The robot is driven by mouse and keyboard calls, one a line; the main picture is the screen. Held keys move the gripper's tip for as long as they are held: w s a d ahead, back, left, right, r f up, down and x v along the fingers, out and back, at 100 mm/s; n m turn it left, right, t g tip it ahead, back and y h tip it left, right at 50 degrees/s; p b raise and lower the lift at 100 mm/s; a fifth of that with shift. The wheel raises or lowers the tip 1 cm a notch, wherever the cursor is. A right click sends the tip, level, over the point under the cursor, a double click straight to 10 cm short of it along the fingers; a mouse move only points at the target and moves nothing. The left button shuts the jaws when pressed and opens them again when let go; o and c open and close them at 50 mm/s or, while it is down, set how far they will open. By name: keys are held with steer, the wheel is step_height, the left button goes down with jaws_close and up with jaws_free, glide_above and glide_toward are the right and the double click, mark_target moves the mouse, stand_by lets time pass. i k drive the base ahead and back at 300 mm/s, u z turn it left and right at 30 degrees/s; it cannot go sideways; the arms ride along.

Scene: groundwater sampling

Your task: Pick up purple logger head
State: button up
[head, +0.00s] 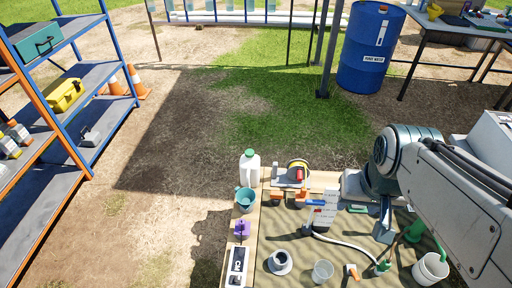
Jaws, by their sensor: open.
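The purple logger head (242,229) is a small purple block on the left strip of the worktable, in the head view. It sits between a teal cup and a dark-faced device. My gripper (384,222) is at the right, under my arm's wrist, over the mat. It is open, well to the right of the logger head and apart from it. Its fingers are small and partly hidden by my arm, and I see nothing held in it.
Near the logger head stand the teal cup (245,201), a white jug (250,168) and the dark-faced device (236,265). A grey ring-shaped part (280,262), a clear cup (322,271) and a white bucket (430,268) stand on the mat. A shelf rack (68,135) is at left.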

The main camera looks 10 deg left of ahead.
mark_target(242, 227)
steer(key=k, duration=0.5)
steer(key=z, duration=3.2)
steer(key=k, duration=1.75)
steer(key=u, duration=2.2)
